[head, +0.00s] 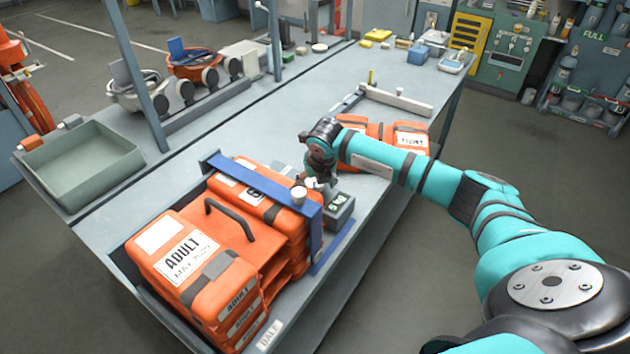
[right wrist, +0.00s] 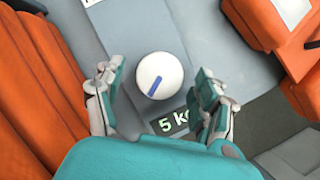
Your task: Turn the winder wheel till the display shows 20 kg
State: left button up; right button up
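The winder wheel is a round white knob with a blue stripe. It shows in the right wrist view (right wrist: 160,76) and as a small white cap at the blue frame in the head view (head: 299,195). The dark display box (head: 341,206) beside it reads 5 kg in green; the display also shows in the right wrist view (right wrist: 172,124). My right gripper (right wrist: 158,92) is open, its fingers on either side of the wheel with gaps visible. In the head view my right gripper (head: 318,181) is partly hidden by its own wrist. My left gripper is not in view.
Orange cases marked ADULT (head: 190,270) are stacked beside the blue frame (head: 262,189). More orange cases (head: 410,138) lie beyond my right wrist. The bench's middle strip is clear.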

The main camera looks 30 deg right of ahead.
jog(key=shift+r, duration=0.1)
jog(key=v, duration=1.1)
jog(key=shift+r, duration=0.35)
jog(key=shift+s, duration=0.15)
